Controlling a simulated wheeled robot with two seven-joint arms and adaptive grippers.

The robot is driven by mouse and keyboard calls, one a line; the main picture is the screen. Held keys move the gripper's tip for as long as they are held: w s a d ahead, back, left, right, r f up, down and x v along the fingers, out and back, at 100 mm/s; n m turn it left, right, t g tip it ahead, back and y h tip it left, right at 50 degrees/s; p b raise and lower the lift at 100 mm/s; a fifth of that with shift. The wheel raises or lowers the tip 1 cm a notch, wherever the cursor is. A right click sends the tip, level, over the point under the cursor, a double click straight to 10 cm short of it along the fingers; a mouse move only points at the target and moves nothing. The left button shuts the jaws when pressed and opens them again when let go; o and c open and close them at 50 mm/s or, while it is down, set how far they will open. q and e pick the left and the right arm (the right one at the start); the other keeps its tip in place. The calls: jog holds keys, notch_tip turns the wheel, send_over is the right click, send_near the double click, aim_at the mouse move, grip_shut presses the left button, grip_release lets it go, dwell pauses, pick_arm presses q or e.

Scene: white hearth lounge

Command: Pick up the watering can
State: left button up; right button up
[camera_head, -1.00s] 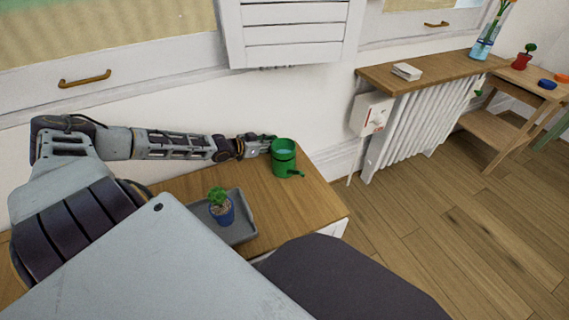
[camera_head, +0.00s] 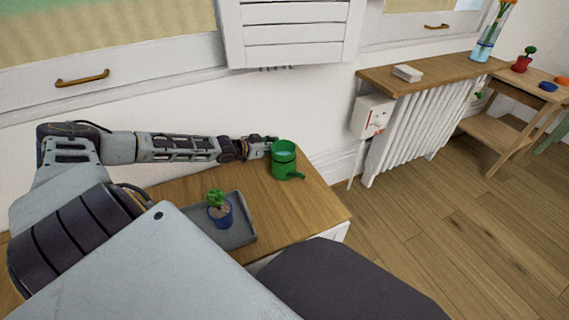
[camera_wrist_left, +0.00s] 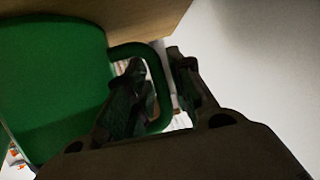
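The green watering can (camera_head: 284,166) stands upright near the back of the wooden cabinet top, its spout pointing right and its open top showing pale blue inside. My left gripper (camera_head: 268,144) is at its left, wall-facing side. In the left wrist view the can's body (camera_wrist_left: 50,85) fills the left, and its dark green handle loop reaches right. My left gripper (camera_wrist_left: 156,68) has one finger inside the loop and one outside, closed in around the handle. I see no clear gap under the can. My right gripper is out of view.
A grey tray (camera_head: 241,236) with a small plant in a blue pot (camera_head: 219,213) lies on the wooden cabinet top (camera_head: 290,215), nearer to me. The white wall is close behind the can. A radiator with a wooden shelf (camera_head: 440,74) stands further right, beyond open floor.

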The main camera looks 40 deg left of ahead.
pick_arm(q)
grip_shut()
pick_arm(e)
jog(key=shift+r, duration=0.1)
pick_arm(q)
jog(key=shift+w+r, duration=0.1)
jog(key=shift+r, duration=0.2)
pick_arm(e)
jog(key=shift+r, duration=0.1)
pick_arm(q)
jog(key=shift+r+p, duration=0.85)
jog(key=shift+r, duration=0.2)
notch_tip(320, 180, up, 3)
jog(key=shift+r+p, duration=0.15)
jog(key=shift+p, duration=0.95)
jog(key=shift+r+p, duration=0.5)
jog(key=shift+r, duration=0.2)
jog(key=shift+r+p, duration=0.45)
jog(key=shift+r, duration=0.25)
jog(key=shift+r+p, duration=0.45)
jog(key=shift+r, duration=0.25)
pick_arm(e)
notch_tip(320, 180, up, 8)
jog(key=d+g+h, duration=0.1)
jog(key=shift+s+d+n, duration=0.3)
